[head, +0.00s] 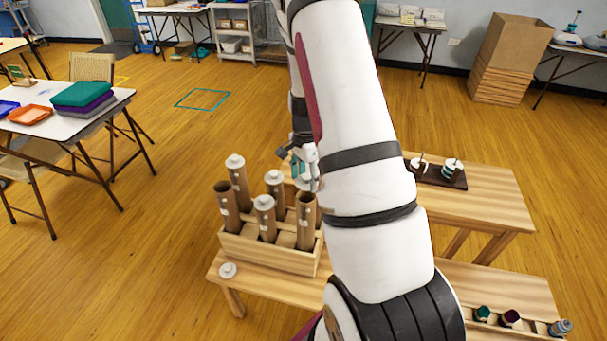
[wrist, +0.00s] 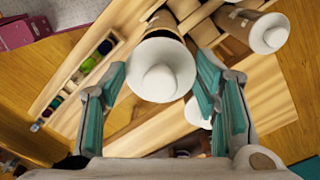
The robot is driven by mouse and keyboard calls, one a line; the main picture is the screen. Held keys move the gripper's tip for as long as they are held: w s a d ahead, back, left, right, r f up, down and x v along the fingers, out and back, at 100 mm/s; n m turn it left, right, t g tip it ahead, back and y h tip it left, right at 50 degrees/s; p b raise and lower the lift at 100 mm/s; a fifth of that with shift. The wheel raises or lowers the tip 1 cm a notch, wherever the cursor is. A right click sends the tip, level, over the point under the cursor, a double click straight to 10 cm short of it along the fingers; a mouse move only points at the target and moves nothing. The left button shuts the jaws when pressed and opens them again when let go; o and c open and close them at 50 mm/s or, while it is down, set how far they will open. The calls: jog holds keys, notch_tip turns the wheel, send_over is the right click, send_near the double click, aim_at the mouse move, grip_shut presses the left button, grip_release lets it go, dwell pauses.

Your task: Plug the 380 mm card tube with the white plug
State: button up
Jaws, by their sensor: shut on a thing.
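A wooden crate (head: 268,255) holds several upright brown card tubes of different heights. A left-front tube (head: 228,208) and a right-front tube (head: 306,222) have open mouths; others, such as the tall back-left tube (head: 238,180), carry white plugs. My gripper (head: 303,172) is over the crate's back-right corner, shut on a white plug (wrist: 163,72) with a round knob. The tube labels are too small to read.
A loose white plug (head: 228,270) lies on the bench left of the crate. A plugged tube (wrist: 268,32) stands close by in the wrist view. A dark tray (head: 440,175) and a rack of spools (head: 515,320) are to the right.

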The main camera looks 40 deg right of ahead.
aim_at(305, 188)
jog(key=shift+f+b, duration=0.4)
jog(key=shift+f, duration=1.85)
jog(key=shift+f+b, duration=0.3)
jog(key=shift+f, duration=0.3)
jog(key=o, duration=0.5)
jog(key=shift+w+r+p, duration=0.15)
jog(key=shift+r+p, duration=0.9)
jog(key=shift+r, duration=4.45)
